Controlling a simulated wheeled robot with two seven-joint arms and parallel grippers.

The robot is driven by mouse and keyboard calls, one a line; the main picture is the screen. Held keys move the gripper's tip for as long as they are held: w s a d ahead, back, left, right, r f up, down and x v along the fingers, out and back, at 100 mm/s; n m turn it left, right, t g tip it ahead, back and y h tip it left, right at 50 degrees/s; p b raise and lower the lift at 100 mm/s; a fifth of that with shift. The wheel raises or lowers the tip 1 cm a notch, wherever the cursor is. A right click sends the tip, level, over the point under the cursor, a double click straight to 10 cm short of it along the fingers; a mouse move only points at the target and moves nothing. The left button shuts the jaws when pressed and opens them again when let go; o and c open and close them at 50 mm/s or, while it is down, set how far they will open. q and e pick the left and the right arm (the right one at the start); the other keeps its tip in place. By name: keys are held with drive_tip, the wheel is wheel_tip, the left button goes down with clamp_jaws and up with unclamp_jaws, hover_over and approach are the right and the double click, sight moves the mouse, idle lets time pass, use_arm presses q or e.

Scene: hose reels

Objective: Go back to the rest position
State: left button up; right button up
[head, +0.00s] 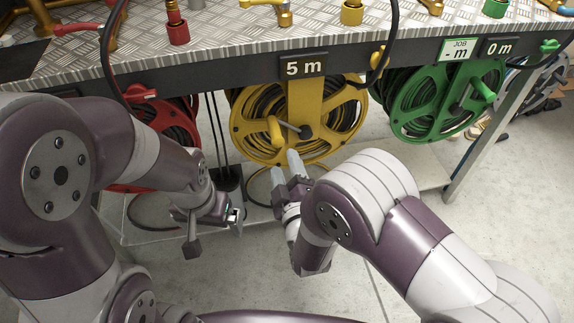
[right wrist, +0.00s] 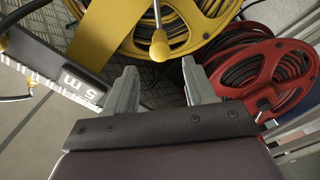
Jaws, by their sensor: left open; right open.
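My left gripper (head: 215,234) is open and empty in the head view, low in front of the bench, left of the yellow reel. My right gripper (head: 286,166) is open just below the yellow hose reel (head: 240,133) and its crank handle (head: 274,130). In the right wrist view my right gripper (right wrist: 160,88) has its two fingers apart with nothing between them. The yellow reel (right wrist: 206,32) and the knob of its crank (right wrist: 159,46) show beyond the fingertips. I cannot tell whether any finger touches the reel.
A red reel (head: 178,120) hangs left and a green reel (head: 431,104) right, under a metal-topped bench (head: 225,35). Signs read 5 m (head: 303,66) and 0 m (head: 498,47). A bench leg (head: 490,135) stands right. Floor in front is clear.

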drive_tip(key=shift+v, duration=0.85)
